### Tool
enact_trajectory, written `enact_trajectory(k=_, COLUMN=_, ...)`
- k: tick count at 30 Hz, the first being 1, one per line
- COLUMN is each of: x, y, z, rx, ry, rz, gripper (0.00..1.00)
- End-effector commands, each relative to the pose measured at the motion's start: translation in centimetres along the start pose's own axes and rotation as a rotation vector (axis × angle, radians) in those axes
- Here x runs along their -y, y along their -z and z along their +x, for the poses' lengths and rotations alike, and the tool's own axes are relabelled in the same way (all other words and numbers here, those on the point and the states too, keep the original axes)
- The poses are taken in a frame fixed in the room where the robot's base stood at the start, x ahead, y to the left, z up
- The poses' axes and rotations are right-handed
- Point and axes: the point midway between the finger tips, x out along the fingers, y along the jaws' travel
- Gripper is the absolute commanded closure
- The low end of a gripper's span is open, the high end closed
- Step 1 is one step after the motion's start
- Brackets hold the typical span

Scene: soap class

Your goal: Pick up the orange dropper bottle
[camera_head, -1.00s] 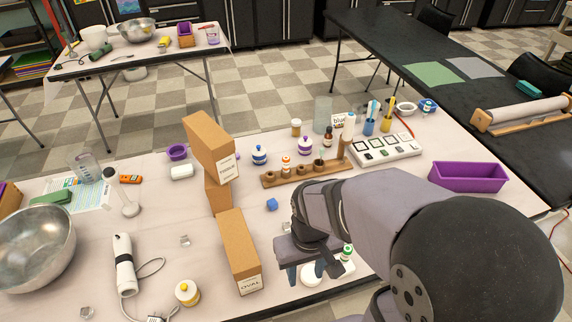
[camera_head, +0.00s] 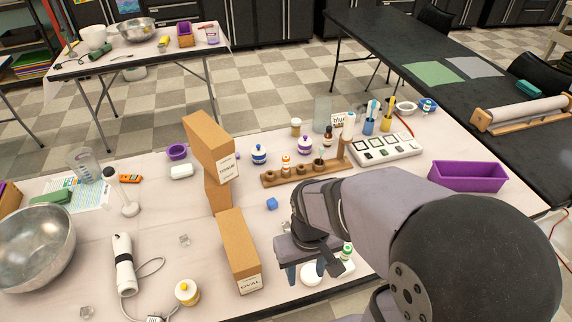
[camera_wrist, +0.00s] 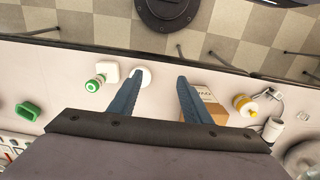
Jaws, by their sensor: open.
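A small bottle with orange and white on it (camera_head: 286,164), which looks like the orange dropper bottle, stands upright in the wooden rack (camera_head: 270,181) in the head view. It is not seen in the wrist view. My gripper (camera_head: 313,274) is at the table's front edge, nearer the camera than the rack and well apart from the bottle. In the wrist view my gripper (camera_wrist: 160,76) has its two dark fingers spread, with nothing held between them.
A green-capped bottle (camera_wrist: 95,84) and a round white piece (camera_wrist: 144,79) are near my fingers. A cardboard box (camera_head: 238,246) stands left of my gripper, with stacked boxes (camera_head: 211,146) behind.

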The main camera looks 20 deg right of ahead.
Motion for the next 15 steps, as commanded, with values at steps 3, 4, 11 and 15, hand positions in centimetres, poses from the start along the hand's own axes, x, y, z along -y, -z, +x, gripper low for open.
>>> enact_trajectory(k=3, x=-0.8, y=0.7, z=0.9, rx=0.003, ry=-0.036, rz=-0.060, gripper=0.56)
enact_trajectory(k=4, x=-1.2, y=1.0, z=1.2, rx=0.004, ry=-0.052, rz=-0.086, gripper=0.56)
enact_trajectory(k=11, x=-6.3, y=6.0, z=4.4, rx=0.028, ry=-0.280, rz=-0.439, gripper=0.56)
enact_trajectory(k=15, x=-10.2, y=11.2, z=5.8, rx=0.063, ry=-0.484, rz=-0.725, gripper=0.56)
